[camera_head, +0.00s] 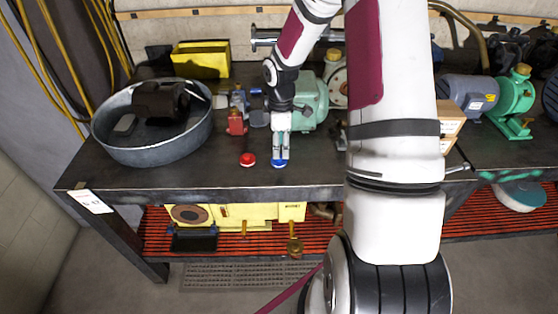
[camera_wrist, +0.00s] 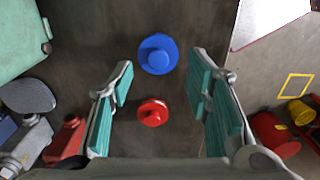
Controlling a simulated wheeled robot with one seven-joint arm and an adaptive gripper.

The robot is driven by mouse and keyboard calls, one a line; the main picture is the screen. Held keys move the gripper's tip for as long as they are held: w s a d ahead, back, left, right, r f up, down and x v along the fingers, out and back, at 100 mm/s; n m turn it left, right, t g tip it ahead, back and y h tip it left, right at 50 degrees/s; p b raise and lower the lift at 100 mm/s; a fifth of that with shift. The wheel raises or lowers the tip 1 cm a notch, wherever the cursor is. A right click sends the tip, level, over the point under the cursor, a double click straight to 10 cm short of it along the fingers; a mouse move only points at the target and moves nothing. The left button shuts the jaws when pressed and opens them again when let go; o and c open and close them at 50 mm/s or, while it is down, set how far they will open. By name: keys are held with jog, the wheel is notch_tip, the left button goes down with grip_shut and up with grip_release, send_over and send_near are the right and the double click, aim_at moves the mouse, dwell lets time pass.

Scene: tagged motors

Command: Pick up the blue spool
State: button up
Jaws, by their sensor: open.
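The blue spool (camera_head: 279,163) stands on the dark workbench near its front edge, right below my gripper (camera_head: 281,150) in the head view. In the wrist view the blue spool (camera_wrist: 158,54) appears just beyond and between the fingertips of my gripper (camera_wrist: 162,70). My gripper is open, with nothing held between its teal pads. A red spool (camera_head: 247,159) stands to the left of the blue one; in the wrist view the red spool (camera_wrist: 153,112) shows between the fingers, closer to the palm. Whether the fingers are level with the blue spool is hard to tell.
The workbench (camera_head: 190,178) has a round metal tub (camera_head: 150,148) at left, a yellow bin (camera_head: 201,60) behind, and a green motor (camera_head: 310,100) behind my gripper. A small red part (camera_head: 236,124) and several fittings stand nearby. The bench front strip is clear.

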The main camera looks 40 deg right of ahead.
aim_at(280, 163)
jog(key=shift+w+a+f+p, duration=0.1)
jog(key=shift+f+p, duration=0.05)
jog(key=shift+f, duration=1)
jog(key=shift+w+f+p, duration=0.1)
jog(key=shift+f+p, duration=0.05)
jog(key=shift+f, duration=0.95)
jog(key=c, duration=1)
